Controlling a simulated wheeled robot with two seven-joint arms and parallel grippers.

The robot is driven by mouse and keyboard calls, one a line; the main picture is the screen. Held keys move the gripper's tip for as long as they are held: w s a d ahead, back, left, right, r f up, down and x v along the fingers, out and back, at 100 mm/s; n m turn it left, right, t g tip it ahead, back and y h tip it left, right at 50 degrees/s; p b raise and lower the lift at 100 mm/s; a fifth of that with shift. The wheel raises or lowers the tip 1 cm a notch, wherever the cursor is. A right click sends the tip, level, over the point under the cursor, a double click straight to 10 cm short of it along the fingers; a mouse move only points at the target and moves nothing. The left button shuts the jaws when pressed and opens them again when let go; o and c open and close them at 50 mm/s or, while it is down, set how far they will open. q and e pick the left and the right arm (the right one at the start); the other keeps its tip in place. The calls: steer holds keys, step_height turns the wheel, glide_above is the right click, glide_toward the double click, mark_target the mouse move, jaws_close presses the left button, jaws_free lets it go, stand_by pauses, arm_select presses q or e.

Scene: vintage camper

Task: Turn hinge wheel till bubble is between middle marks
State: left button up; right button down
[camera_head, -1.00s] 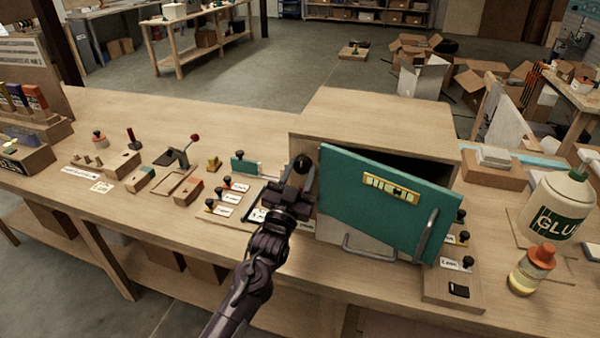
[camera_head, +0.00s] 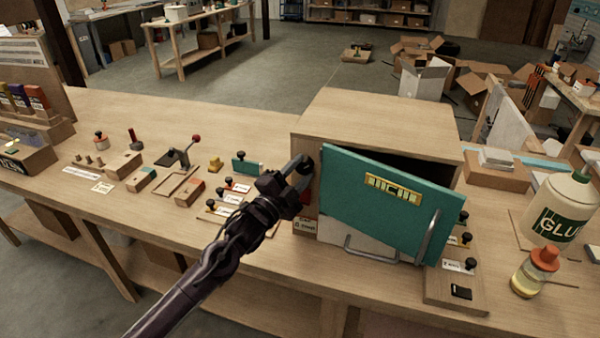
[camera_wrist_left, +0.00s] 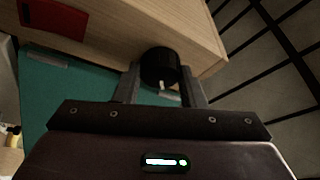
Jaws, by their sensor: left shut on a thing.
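A teal door (camera_head: 360,215) hangs tilted on the front of a wooden cabinet (camera_head: 375,115), its right side lower. A yellow level (camera_head: 392,188) with dark marks is fixed on the door. The bubble is too small to place surely between the marks. The black hinge wheel (camera_head: 306,166) is at the cabinet's left front edge, partly hidden by my left gripper (camera_head: 301,172). The wrist view shows the wheel (camera_wrist_left: 160,66) with a white mark, between the two fingers of my left gripper (camera_wrist_left: 160,85), which is shut on it. My right gripper is out of view.
A grey handle (camera_head: 428,236) stands on the door's right side. Boards with black knobs (camera_head: 225,195) lie left of the cabinet. A glue bottle (camera_head: 560,207) and an orange-capped jar (camera_head: 535,270) stand at right. The bench's front left is clear.

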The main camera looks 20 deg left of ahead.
arm_select(q)
steer(key=shift+m+g, duration=0.3)
steer(key=shift+m, duration=0.6)
steer(key=o, duration=0.7)
steer(key=shift+s, duration=0.1)
steer(key=shift+s+a+f, duration=0.15)
steer(key=shift+s+f, duration=0.05)
steer(key=b+v, duration=0.3)
steer(key=v, duration=0.4)
steer(key=shift+s+r, duration=0.1)
steer(key=shift+r, duration=0.05)
